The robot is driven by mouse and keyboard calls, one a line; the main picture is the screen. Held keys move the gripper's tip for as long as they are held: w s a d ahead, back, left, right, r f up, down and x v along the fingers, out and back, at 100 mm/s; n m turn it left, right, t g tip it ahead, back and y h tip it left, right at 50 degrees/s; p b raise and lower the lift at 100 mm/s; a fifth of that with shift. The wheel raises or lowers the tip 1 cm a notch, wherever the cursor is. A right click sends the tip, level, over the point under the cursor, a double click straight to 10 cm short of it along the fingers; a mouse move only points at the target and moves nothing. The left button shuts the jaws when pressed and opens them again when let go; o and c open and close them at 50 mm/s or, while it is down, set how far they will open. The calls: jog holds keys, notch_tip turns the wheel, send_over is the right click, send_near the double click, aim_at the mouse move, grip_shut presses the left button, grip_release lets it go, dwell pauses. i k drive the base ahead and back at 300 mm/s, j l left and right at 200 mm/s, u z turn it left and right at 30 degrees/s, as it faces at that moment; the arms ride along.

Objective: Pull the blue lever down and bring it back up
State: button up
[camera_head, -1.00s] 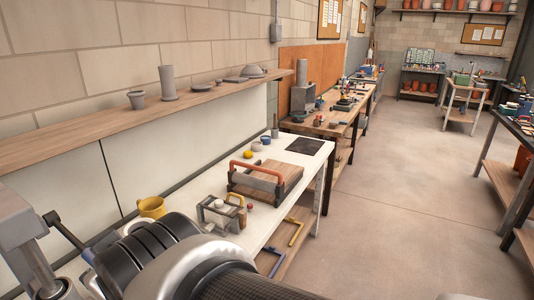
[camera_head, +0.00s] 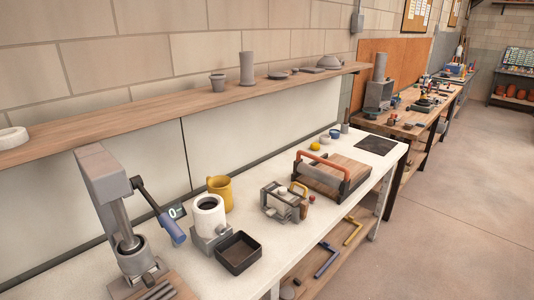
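The blue lever (camera_head: 173,228) is the blue grip at the end of a dark arm on the right side of a grey press (camera_head: 106,182). The press stands on the white bench at the left. The lever arm slants down to the right from its pivot, with the blue grip at its lower end. My gripper does not show in this view, and nothing is touching the lever.
A wooden shelf (camera_head: 150,107) runs above the white bench (camera_head: 202,277). Floor at right is clear.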

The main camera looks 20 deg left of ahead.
aim_at(169, 225)
jog(key=j+u, duration=0.1)
jog(key=u, duration=0.75)
jog(key=j+u, duration=0.1)
jog(key=u, duration=0.35)
jog(key=i+u, duration=0.1)
jog(key=u, duration=0.35)
jog(key=i+j+z, duration=0.2)
jog(key=j, duration=0.8)
